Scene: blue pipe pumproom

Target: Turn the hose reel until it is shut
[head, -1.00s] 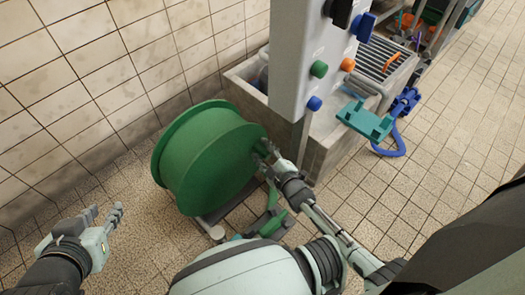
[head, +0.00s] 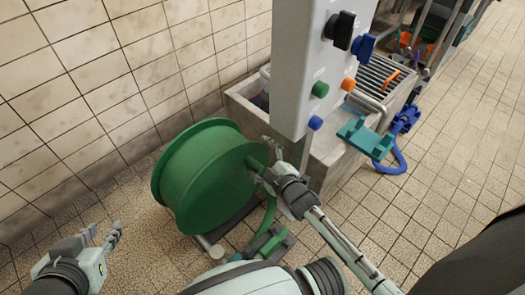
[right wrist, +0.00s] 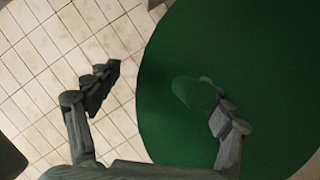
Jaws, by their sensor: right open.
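The green hose reel (head: 205,180) stands on the floor beside the wall, its round flat face turned to the right. My right gripper (head: 262,160) is at that face, open, its fingers spread around the area of a small green handle. In the right wrist view the reel's face (right wrist: 270,60) fills the right side. The green handle (right wrist: 192,92) sticks out beside the right finger, and the left finger is over the floor or wall tiles. I cannot tell whether a finger touches the handle. My left gripper (head: 102,238) is open and empty at the lower left, away from the reel.
A grey panel (head: 320,75) with coloured knobs stands just right of the reel, in front of a concrete trough (head: 345,155). A teal bracket (head: 365,138) and blue hose (head: 392,160) are farther right. Tiled floor (head: 430,190) is clear at right.

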